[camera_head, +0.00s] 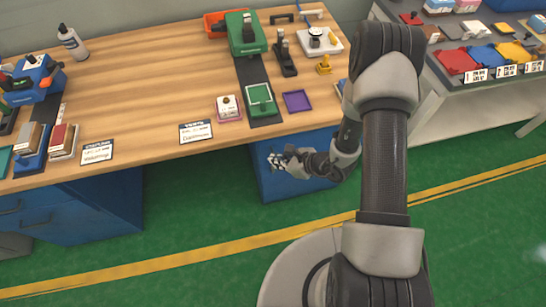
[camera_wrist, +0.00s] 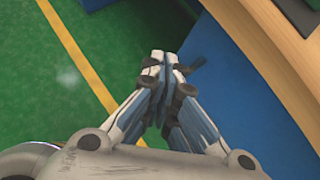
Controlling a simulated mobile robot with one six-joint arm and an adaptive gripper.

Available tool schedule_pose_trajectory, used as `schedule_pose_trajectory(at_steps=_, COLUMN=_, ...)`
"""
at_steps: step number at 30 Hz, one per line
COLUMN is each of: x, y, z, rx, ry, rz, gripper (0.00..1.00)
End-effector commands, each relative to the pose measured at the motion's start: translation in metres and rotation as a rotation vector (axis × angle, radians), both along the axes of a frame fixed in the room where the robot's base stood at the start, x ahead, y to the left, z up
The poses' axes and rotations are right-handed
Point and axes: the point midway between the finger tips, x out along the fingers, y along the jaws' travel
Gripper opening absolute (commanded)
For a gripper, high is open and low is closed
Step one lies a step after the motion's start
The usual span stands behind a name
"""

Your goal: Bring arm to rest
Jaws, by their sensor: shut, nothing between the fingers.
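My arm rises at the right of the head view and bends down in front of the workbench. My gripper (camera_head: 272,160) hangs below the bench's front edge, in front of a blue cabinet (camera_head: 290,183). In the wrist view the fingers of my gripper (camera_wrist: 160,58) are together, with nothing between them. The green floor and a blue cabinet side (camera_wrist: 215,80) show beyond the fingertips.
The wooden workbench (camera_head: 150,95) carries a green machine (camera_head: 246,33), a purple tray (camera_head: 297,101), a spray bottle (camera_head: 72,43) and a blue machine (camera_head: 35,78). A grey table (camera_head: 480,105) with colored trays stands at right. Green floor with a yellow line (camera_head: 190,263) is open in front.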

Motion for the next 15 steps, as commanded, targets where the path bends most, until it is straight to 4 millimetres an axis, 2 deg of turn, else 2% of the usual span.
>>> schedule_pose_trajectory(at_steps=1, x=-0.007, y=-0.003, z=0.014, rx=0.0, ry=-0.002, rz=-0.006, gripper=0.0)
schedule_pose_trajectory(at_steps=6, x=-0.034, y=-0.007, z=0.036, rx=-0.001, ry=-0.001, rz=-0.004, gripper=0.0)
schedule_pose_trajectory(at_steps=10, x=-0.047, y=-0.009, z=0.046, rx=-0.002, ry=0.0, rz=-0.003, gripper=0.0)
schedule_pose_trajectory(at_steps=15, x=-0.053, y=-0.01, z=0.051, rx=-0.002, ry=-0.002, rz=-0.002, gripper=0.0)
